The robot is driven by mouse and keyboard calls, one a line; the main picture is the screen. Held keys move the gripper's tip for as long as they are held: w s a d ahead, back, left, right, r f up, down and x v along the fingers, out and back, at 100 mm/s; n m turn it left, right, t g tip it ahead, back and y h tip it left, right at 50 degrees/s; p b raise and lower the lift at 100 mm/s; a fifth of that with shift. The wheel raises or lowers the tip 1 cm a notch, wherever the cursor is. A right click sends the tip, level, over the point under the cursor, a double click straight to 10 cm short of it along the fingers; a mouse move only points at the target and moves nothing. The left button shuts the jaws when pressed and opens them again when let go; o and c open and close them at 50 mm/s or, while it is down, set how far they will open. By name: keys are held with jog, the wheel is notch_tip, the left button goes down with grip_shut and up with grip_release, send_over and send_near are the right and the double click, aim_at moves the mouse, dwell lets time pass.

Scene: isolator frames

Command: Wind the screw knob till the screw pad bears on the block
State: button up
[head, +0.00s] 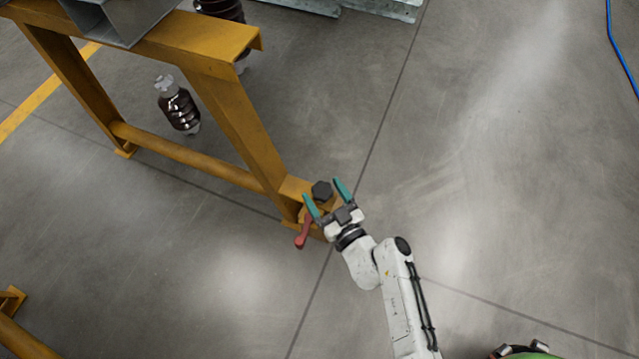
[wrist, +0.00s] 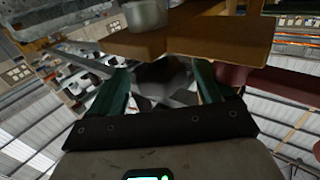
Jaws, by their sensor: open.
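The dark, faceted screw knob (head: 321,190) is at the foot of the yellow frame, and it also shows in the wrist view (wrist: 165,74), dark and in shadow. My gripper (head: 323,188) is open, its two teal fingers on either side of the knob. In the wrist view the fingers (wrist: 160,82) also stand left and right of it; I cannot tell whether either touches. A yellow bracket (wrist: 200,42) lies beyond the knob, with a grey round part (wrist: 146,15) on it. I cannot make out the screw pad or the block for certain.
A red lever (head: 304,235) sticks out beside the knob, left of my gripper; it also shows in the wrist view (wrist: 270,79). The yellow frame (head: 235,125) rises at the left. A dark ribbed insulator (head: 180,108) is behind it.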

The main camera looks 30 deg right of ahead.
jog(key=s+p, duration=0.1)
jog(key=s, duration=0.6)
jog(key=shift+s, duration=0.35)
